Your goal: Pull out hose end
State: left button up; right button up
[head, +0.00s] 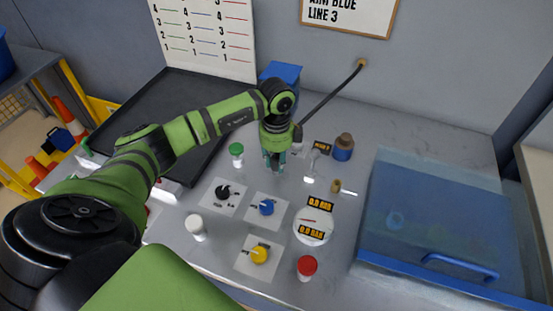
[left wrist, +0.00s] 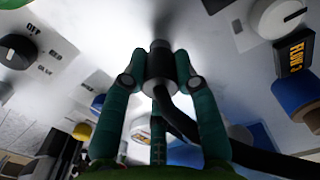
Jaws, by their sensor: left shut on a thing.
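A black hose (head: 331,95) runs from a brass fitting (head: 361,63) in the back wall down to my left gripper (head: 274,164). The gripper points down over the grey worktop, behind the black and blue knobs. In the left wrist view, its green fingers (left wrist: 160,72) are shut around the dark cylindrical hose end (left wrist: 160,58). The hose bends away from it toward the lower right. In the head view the gripper hides the hose end, and I cannot tell whether its tip touches the surface below. My right gripper is not in view.
Black (head: 223,192), blue (head: 266,207) and yellow (head: 260,254) knobs stand in front. A blue transparent cover (head: 440,215) is at right, a black tray (head: 125,110) at left.

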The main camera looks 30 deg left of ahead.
aim_at(276, 158)
pick_arm(q)
jog(key=shift+r+p, duration=0.3)
jog(key=shift+r, duration=0.1)
jog(key=shift+r+p, duration=1.9)
jog(key=shift+r, duration=0.5)
